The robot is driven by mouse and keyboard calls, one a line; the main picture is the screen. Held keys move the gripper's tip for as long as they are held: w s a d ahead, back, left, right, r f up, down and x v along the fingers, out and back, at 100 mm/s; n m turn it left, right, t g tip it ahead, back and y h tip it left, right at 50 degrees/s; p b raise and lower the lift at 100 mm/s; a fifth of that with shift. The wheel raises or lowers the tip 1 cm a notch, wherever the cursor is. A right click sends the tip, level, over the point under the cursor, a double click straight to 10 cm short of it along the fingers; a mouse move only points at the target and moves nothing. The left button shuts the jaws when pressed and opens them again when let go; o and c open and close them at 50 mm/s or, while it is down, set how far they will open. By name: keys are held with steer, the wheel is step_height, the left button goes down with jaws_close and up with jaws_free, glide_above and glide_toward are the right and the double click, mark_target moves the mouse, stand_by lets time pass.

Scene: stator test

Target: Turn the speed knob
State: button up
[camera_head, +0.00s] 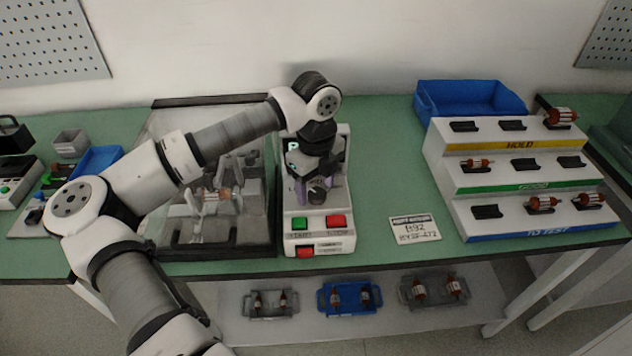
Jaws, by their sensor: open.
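A white control box (327,243) stands upright on the green bench, near the middle of the camera_head view. It has a green button (300,223) and a red button (336,221) on its lower front, and a smaller red button below. The dark round speed knob (318,194) sits above these buttons. My gripper (317,188) points down over the box's face, right at the knob. Its jaws are open, with a finger seen on either side of the knob; I cannot tell whether they touch it. My wrist hides the upper part of the box and most of its display.
A test fixture under a clear cover (220,245) stands close left of the box, beneath my arm. A label card (414,229) lies to the right, with free bench around it. A stepped rack (450,205) with several rotors and a blue bin (428,101) stand farther right.

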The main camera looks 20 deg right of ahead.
steer(key=shift+f, duration=0.35)
steer(key=c, duration=1)
steer(key=shift+o, duration=0.2)
